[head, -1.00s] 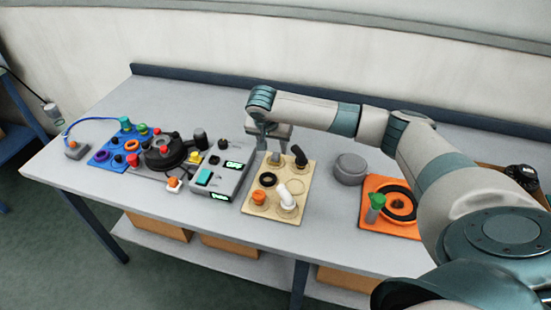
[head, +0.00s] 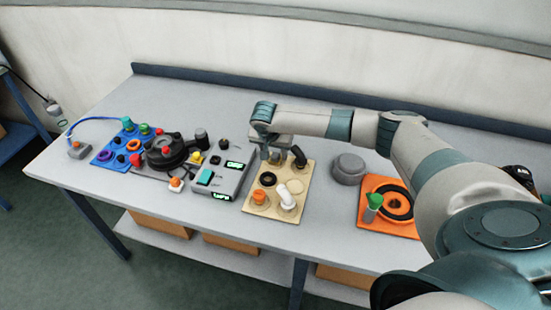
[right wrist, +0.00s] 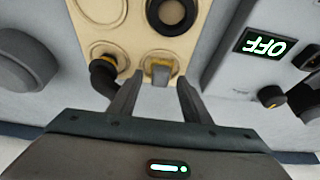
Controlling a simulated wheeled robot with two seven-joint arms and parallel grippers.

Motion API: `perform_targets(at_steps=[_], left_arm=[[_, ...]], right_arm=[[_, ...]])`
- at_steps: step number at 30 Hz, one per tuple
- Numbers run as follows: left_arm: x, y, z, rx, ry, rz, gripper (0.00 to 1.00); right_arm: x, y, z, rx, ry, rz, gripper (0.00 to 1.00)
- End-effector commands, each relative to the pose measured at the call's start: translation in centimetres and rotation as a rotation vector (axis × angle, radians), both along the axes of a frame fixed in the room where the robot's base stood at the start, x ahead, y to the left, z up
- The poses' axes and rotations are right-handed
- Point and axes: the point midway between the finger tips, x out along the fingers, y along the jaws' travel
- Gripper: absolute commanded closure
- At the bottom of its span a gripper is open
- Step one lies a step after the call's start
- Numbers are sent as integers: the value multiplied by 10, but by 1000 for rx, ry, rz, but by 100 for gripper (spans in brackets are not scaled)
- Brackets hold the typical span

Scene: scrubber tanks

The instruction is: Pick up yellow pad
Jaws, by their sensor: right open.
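A small yellow piece (head: 196,157), which looks like the yellow pad, sits between the round black device and the grey control box. My right gripper (right wrist: 160,78) is open, pointing down over the back of the tan board (head: 252,207). A grey fitting with a yellowish band (right wrist: 160,67) shows just beyond and between its fingertips in the right wrist view; I cannot tell whether they touch it. In the head view the wrist partly covers this spot. The gripper is well to the right of the yellow piece. My left gripper is not in view.
The grey control box (head: 232,182) stands left of the tan board. The board also holds a black elbow (head: 299,156), a white elbow (head: 287,197) and an orange part (head: 259,197). A grey round knob (head: 349,169) and an orange board (head: 371,211) are to the right.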

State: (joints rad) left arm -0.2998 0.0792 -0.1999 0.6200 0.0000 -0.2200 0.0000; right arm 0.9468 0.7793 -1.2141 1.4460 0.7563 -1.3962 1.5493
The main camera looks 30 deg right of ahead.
Motion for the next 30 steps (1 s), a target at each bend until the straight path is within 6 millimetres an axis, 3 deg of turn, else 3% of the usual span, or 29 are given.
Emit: perform_targets(at_steps=[5,10,22,30], left_arm=[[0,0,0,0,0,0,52],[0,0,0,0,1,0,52],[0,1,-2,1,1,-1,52],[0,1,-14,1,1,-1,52]], right_arm=[[0,0,0,0,0,0,59],[0,0,0,0,0,0,99],[0,0,4,1,-1,-1,100],[1,0,32,2,-2,1,100]])
